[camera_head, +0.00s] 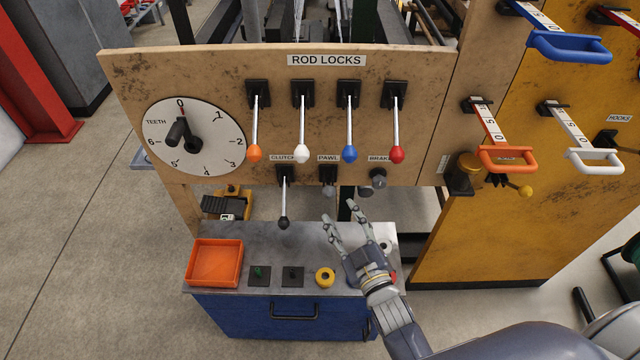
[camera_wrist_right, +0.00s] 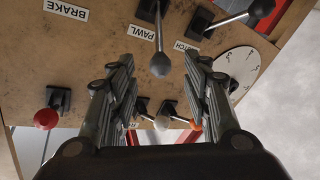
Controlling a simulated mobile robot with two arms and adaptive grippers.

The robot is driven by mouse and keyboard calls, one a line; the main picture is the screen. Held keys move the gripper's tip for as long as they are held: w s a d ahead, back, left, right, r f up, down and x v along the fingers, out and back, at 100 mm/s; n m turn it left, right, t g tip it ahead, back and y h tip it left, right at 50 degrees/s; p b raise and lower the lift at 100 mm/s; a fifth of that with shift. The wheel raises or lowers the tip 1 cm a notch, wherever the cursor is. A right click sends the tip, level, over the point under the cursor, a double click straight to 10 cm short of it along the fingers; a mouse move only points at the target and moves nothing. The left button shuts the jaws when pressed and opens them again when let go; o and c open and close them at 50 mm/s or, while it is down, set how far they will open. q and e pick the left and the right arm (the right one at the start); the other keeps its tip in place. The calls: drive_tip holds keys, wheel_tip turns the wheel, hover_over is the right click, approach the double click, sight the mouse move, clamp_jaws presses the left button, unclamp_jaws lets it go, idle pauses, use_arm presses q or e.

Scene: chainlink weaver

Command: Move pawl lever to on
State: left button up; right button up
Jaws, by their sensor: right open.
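The pawl lever (camera_head: 329,188) sits under the PAWL label, below the ROD LOCKS panel. In the head view it is foreshortened, with its grey knob toward me. In the right wrist view its shaft and round grey knob (camera_wrist_right: 160,65) show in line with the gap between the fingertips. My right gripper (camera_head: 338,208) is open and empty, just below the lever in the head view. Its fingers also show on both sides in the wrist view (camera_wrist_right: 163,68). I see no clear contact with the knob. My left gripper is not in view.
The clutch lever (camera_head: 284,208) hangs down with a dark knob on the left; the brake lever (camera_head: 378,180) is close on the right. Several coloured rod-lock levers hang above. A bench (camera_head: 260,235) below holds an orange tray (camera_head: 240,263) and a yellow ring (camera_head: 325,270).

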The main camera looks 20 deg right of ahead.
sight(329, 190)
drive_tip(key=w, duration=0.3)
drive_tip(key=w+p, duration=0.1)
drive_tip(key=w, duration=0.4)
drive_tip(key=shift+w+a, duration=0.3)
drive_tip(key=shift+a, duration=0.05)
drive_tip(key=shift+w, duration=0.55)
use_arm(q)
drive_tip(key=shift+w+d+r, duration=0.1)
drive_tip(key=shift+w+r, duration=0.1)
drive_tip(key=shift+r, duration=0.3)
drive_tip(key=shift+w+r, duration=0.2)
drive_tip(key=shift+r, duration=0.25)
use_arm(e)
drive_tip(key=shift+c, duration=0.8)
drive_tip(key=c, duration=0.9)
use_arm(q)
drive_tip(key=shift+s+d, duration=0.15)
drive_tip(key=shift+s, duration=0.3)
use_arm(e)
clamp_jaws()
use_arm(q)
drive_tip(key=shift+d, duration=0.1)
